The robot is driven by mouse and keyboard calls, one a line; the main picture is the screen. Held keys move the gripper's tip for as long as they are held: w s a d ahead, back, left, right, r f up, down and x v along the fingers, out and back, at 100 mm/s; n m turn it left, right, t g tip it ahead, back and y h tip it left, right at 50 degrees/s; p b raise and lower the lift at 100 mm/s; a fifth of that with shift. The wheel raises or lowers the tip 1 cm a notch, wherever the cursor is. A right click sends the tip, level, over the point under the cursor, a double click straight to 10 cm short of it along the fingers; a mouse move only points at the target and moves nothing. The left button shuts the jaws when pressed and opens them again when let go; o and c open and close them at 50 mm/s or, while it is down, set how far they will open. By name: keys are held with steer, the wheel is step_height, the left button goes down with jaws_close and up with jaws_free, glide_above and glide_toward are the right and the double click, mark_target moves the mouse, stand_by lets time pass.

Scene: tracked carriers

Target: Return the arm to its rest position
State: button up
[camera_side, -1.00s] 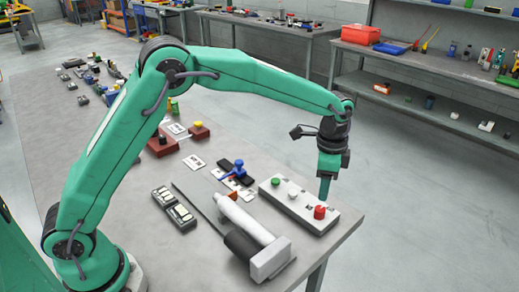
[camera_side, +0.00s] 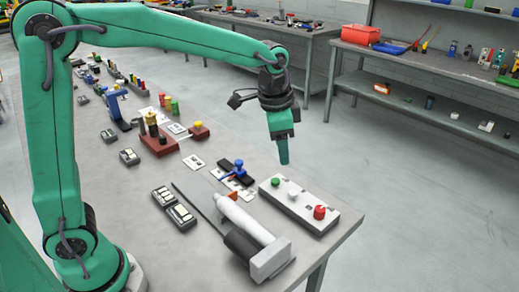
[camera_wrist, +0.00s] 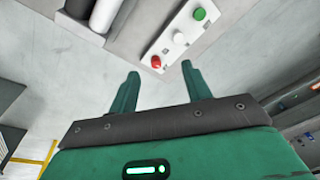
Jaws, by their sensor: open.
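My gripper (camera_side: 284,158) hangs above the table's right edge in the side view, its green fingers pointing down. In the wrist view my gripper (camera_wrist: 158,85) shows two green fingers spread apart with nothing between them. A pale button box (camera_side: 297,205) lies on the grey table (camera_side: 325,250) below it, with a green, a white and a red button on top. The box also shows beyond the fingertips in the wrist view (camera_wrist: 168,44). My gripper is clear of the box and touches nothing.
A white and black cylinder device (camera_side: 245,232) lies beside the box. A blue-handled clamp (camera_side: 238,172), a red-brown block with posts (camera_side: 158,143) and several small parts stand farther back. Shelves (camera_side: 430,80) line the back wall. The floor right of the table is clear.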

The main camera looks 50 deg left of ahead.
steer(key=s+a+r+n+t, duration=0.1)
steer(key=s+a+n, duration=0.2)
steer(key=s, duration=0.7)
steer(key=s+a+r+n+t, duration=0.1)
steer(key=s+a+n, duration=0.3)
steer(key=s, duration=0.7)
steer(key=shift+a+n+t, duration=0.3)
steer(key=shift+a+t, duration=0.5)
steer(key=shift+a, duration=0.55)
